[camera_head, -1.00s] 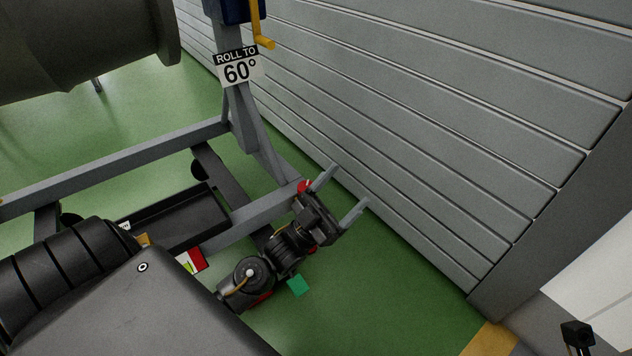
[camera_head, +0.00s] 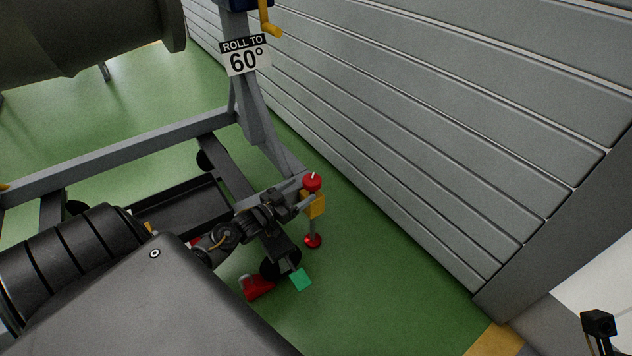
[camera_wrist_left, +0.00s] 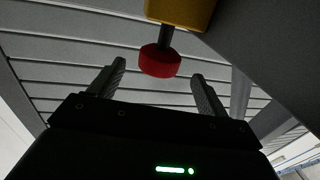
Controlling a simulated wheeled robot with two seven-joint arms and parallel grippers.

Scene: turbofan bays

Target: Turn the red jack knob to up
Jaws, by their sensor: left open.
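The red jack knob (camera_head: 312,181) sits on top of a yellow jack block (camera_head: 315,206) at the end of the grey stand frame, with a small white mark on its top. A grey stem runs down from the block to a red foot (camera_head: 313,241) near the floor. My left gripper (camera_head: 303,199) is open and empty, close beside the block and just below the knob in the head view. In the left wrist view, a red disc (camera_wrist_left: 160,61) on a grey stem under a yellow block (camera_wrist_left: 181,12) shows ahead, between the two spread fingers (camera_wrist_left: 158,80), apart from them. My right gripper is not in view.
A grey panelled wall (camera_head: 430,120) stands close behind the jack. The stand's upright (camera_head: 250,110) bears a "ROLL TO 60°" sign (camera_head: 245,57). A green square (camera_head: 301,280) and a red part (camera_head: 257,287) lie low near my arm. Green floor is clear to the right.

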